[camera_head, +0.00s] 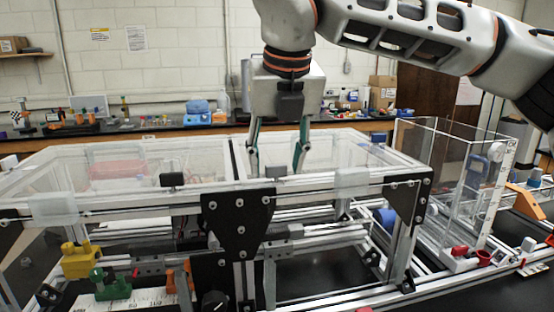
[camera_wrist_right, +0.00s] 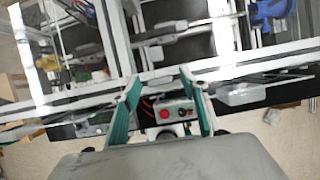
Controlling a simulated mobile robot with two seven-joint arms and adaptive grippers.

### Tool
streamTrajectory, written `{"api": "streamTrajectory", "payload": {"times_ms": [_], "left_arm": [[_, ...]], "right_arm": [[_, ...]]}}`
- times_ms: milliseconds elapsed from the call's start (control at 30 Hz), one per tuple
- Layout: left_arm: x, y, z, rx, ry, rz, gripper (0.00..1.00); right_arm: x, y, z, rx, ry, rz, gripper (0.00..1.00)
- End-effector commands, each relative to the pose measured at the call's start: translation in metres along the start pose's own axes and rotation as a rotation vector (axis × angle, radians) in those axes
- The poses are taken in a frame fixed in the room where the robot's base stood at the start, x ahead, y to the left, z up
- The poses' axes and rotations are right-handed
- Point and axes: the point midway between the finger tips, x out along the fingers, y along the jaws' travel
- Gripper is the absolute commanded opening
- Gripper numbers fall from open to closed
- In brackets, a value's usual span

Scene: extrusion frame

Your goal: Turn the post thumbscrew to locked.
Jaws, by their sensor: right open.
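My right gripper (camera_head: 275,168) hangs pointing down over the clear-topped extrusion frame (camera_head: 300,196). Its two teal fingers are apart with nothing held between them; they also show in the right wrist view (camera_wrist_right: 160,82). A white knob (camera_head: 497,151) sits on an upright, scaled post (camera_head: 502,185) at the right. I cannot tell which of these is the post thumbscrew, or its setting. My left gripper is not in view.
A clear open box (camera_head: 446,205) stands right of the frame. Black bracket plates (camera_head: 238,220) cover the front rail. Yellow (camera_head: 80,262) and green (camera_head: 112,285) parts sit at lower left.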

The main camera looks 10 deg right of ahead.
Motion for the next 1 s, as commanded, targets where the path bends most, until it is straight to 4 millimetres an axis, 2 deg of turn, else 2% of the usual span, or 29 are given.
{"api": "streamTrajectory", "payload": {"times_ms": [167, 500, 700, 1000], "left_arm": [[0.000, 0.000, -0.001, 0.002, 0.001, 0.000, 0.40], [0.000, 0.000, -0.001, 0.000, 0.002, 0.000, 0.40], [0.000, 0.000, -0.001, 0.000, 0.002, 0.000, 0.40], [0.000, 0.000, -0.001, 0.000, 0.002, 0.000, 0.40]], "right_arm": [[-0.010, 0.000, 0.001, 0.000, -0.002, 0.000, 0.44], [-0.076, 0.000, 0.001, 0.002, -0.004, 0.000, 0.44], [-0.107, 0.000, 0.001, 0.001, -0.002, 0.000, 0.44], [-0.120, 0.000, 0.000, 0.001, 0.001, 0.000, 0.44]]}}
